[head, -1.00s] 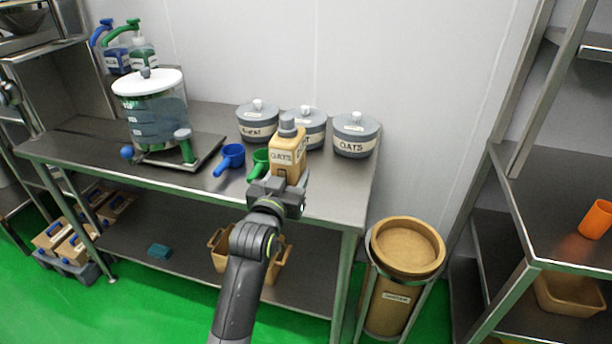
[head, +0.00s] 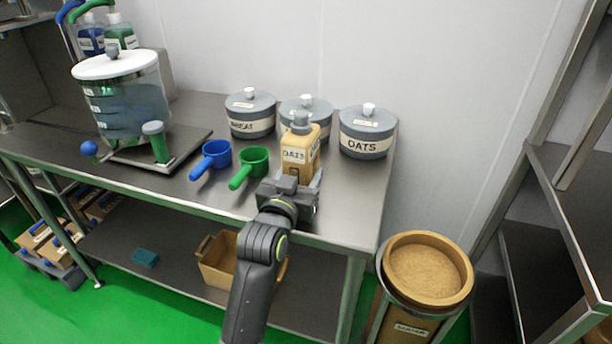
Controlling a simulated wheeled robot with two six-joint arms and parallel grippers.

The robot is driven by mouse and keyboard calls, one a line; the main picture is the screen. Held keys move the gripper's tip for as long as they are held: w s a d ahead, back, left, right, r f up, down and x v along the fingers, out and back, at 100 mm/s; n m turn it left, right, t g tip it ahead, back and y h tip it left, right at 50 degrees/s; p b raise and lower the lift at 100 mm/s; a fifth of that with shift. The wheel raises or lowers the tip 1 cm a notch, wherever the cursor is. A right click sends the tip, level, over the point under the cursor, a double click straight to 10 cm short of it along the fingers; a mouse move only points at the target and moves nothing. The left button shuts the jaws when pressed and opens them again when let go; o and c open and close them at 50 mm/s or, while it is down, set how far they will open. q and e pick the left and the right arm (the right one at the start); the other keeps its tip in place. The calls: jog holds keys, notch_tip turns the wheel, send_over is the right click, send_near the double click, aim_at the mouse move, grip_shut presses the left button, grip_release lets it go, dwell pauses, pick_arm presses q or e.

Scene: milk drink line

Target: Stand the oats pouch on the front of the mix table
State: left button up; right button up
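The oats pouch (head: 300,156), tan with a grey cap and an OATS label, is upright over the front right part of the steel mix table (head: 340,213). My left gripper (head: 293,186) is at its lower part, on the near side, and appears shut on it. The gripper hides the pouch's base, so I cannot tell whether it touches the table top. My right gripper is not in view.
A green scoop (head: 254,160) and a blue scoop (head: 217,153) lie left of the pouch. Lidded jars, including the oats jar (head: 367,133), stand behind. A clear dispenser (head: 125,100) is at left. A round bin (head: 428,268) stands right of the table.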

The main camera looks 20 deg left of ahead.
pick_arm(q)
jog(key=shift+s, duration=0.1)
jog(key=shift+s+r, duration=0.15)
jog(key=shift+r, duration=0.05)
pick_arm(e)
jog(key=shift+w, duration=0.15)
pick_arm(q)
jog(key=shift+f, duration=0.1)
jog(key=o, duration=0.9)
jog(key=shift+f, duration=0.2)
jog(key=o, duration=0.5)
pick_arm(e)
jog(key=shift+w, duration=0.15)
pick_arm(q)
jog(key=shift+r, duration=0.1)
